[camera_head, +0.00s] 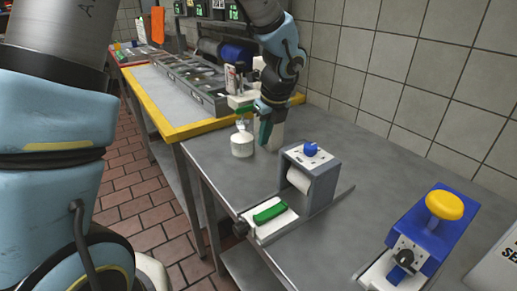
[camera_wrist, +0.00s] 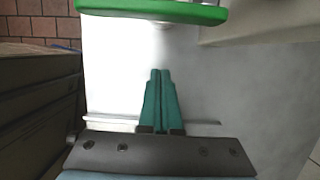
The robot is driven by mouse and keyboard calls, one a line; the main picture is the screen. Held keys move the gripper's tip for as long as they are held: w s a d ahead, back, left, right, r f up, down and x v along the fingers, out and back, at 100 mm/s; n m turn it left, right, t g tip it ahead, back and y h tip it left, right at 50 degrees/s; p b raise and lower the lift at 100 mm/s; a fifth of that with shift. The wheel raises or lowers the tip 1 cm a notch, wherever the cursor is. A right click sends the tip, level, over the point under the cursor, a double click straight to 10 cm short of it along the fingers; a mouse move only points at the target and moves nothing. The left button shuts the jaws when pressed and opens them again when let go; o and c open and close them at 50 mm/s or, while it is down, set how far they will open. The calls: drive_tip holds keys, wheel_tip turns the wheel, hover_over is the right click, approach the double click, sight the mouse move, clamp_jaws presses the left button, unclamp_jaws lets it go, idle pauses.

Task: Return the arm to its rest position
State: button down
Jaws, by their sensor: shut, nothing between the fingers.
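My gripper (camera_head: 265,131) hangs at the end of my light-blue arm over the far part of the grey counter, beside a small white round container (camera_head: 242,145) with a knob-like top. In the wrist view its teal fingers (camera_wrist: 161,75) lie together with nothing between them. A green-edged thing (camera_wrist: 150,12) crosses the top of the wrist view, ahead of the fingertips. The head view does not clearly show how far the fingertips are from the counter.
A grey device with a blue knob (camera_head: 311,151) and a green-topped part (camera_head: 270,212) stand on the counter (camera_head: 215,172). A blue device with a yellow knob (camera_head: 444,205) is at right. A yellow-edged table with trays (camera_head: 190,78) lies behind. Tiled wall (camera_head: 420,75) bounds the right.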

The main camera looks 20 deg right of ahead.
drive_tip(key=v, duration=0.4)
drive_tip(key=a+f+n+g, duration=0.1)
drive_tip(key=a+n, duration=1.5)
drive_tip(key=s+a+f+n, duration=0.1)
drive_tip(key=a+n, duration=1.5)
drive_tip(key=a, duration=0.1)
drive_tip(key=shift+s+f+n+g+h, duration=0.25)
drive_tip(key=shift+s+n+g+h, duration=0.05)
drive_tip(key=shift+n+g+h, duration=0.1)
